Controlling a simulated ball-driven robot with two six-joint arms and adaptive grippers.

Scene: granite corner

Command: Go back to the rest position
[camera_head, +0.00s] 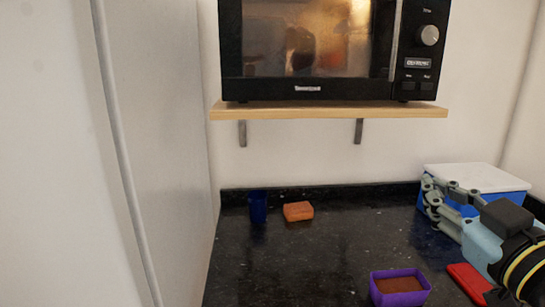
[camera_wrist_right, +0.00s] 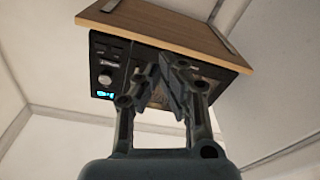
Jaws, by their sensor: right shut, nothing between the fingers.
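My right gripper (camera_head: 437,198) is at the right of the head view, in front of the blue box with a white lid, with its arm coming in from the lower right. Its fingers are shut with nothing between them. They also show in the right wrist view (camera_wrist_right: 163,75), with the microwave and shelf beyond, appearing upside down. My left gripper is not in either view.
A black microwave (camera_head: 310,45) stands on a wooden shelf (camera_head: 320,111). On the dark counter (camera_head: 300,260) are a blue cup (camera_head: 258,207), an orange block (camera_head: 298,211), a purple container (camera_head: 400,273) with brown contents, a red item (camera_head: 467,281) and the blue box (camera_head: 478,180). The counter's middle is clear.

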